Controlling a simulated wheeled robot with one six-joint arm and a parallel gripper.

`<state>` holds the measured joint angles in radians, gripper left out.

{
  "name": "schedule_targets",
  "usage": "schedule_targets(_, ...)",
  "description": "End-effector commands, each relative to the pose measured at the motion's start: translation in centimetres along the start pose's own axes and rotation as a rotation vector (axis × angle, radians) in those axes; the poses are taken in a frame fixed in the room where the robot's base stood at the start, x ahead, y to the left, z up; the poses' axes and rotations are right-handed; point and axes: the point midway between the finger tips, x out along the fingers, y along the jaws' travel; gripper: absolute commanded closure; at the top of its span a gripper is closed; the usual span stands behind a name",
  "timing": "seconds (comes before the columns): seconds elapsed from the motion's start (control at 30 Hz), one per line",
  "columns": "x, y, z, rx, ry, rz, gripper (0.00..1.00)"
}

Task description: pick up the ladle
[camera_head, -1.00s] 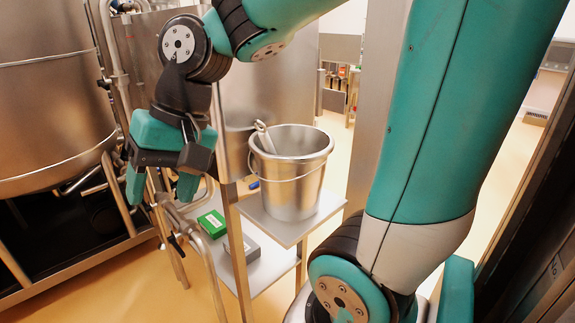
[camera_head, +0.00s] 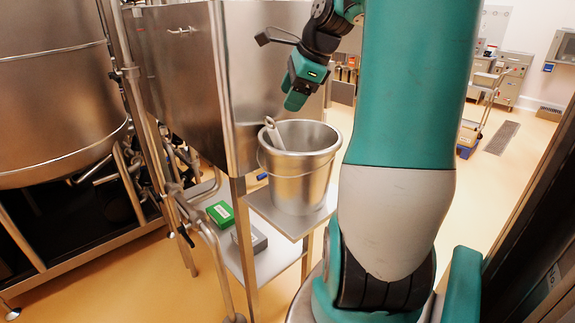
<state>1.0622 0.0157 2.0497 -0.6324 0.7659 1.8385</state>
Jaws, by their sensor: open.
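The ladle (camera_head: 273,132) leans inside a steel bucket (camera_head: 297,182), with its handle end sticking up over the rim at the left. The rest of it is hidden by the bucket wall. The bucket stands upright on a small steel shelf. My gripper (camera_head: 294,101) is above and behind the bucket's rim, slightly right of the ladle's handle, pointing down and apart from both. Its teal fingers overlap each other in this view. It is open and nothing shows between its fingers.
The bucket's shelf (camera_head: 262,212) sits beside a large steel hopper (camera_head: 185,85). A green box (camera_head: 220,213) and a grey box (camera_head: 250,238) lie on a lower shelf. A big steel tank (camera_head: 50,95) and pipes stand at the left. Open floor lies at the right.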

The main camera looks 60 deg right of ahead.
Motion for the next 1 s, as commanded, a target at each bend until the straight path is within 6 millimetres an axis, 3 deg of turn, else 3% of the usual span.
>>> schedule_targets(0.2,4.3,0.0,0.1,-0.002,-0.001,0.005,0.4)
schedule_targets(0.47,6.3,0.0,0.1,-0.002,0.0,0.005,0.4)
schedule_targets(0.7,9.9,-0.1,0.1,-0.002,0.0,0.005,0.4)
schedule_targets(1.0,10.9,-0.1,0.0,-0.003,0.001,-0.001,0.4)
